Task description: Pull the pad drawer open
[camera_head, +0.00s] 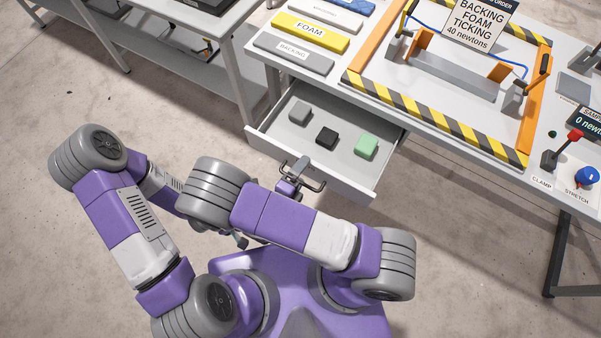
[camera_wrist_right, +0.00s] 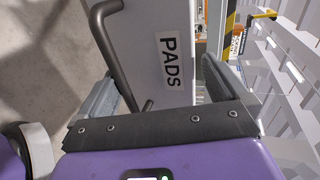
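The pad drawer (camera_head: 352,188) is pulled out from under the white table, and its inside shows. It holds a grey pad (camera_head: 299,113), a black pad (camera_head: 326,137) and a green pad (camera_head: 366,146). Its dark bar handle (camera_head: 317,187) is on the front face. My right gripper (camera_head: 296,172) is at the handle. In the right wrist view the fingers of my right gripper (camera_wrist_right: 160,85) are wide apart, facing the drawer front with its PADS label (camera_wrist_right: 172,62). The handle (camera_wrist_right: 108,45) lies close to the left finger. My left gripper is mostly hidden behind my arm in the head view.
On the table stand a yellow FOAM block (camera_head: 310,31), a grey BACKING slab (camera_head: 292,53), a striped frame (camera_head: 440,125) with an order sign (camera_head: 478,22), a red-knobbed clamp lever (camera_head: 562,147) and a blue stretch knob (camera_head: 586,176). Bare floor lies around the drawer.

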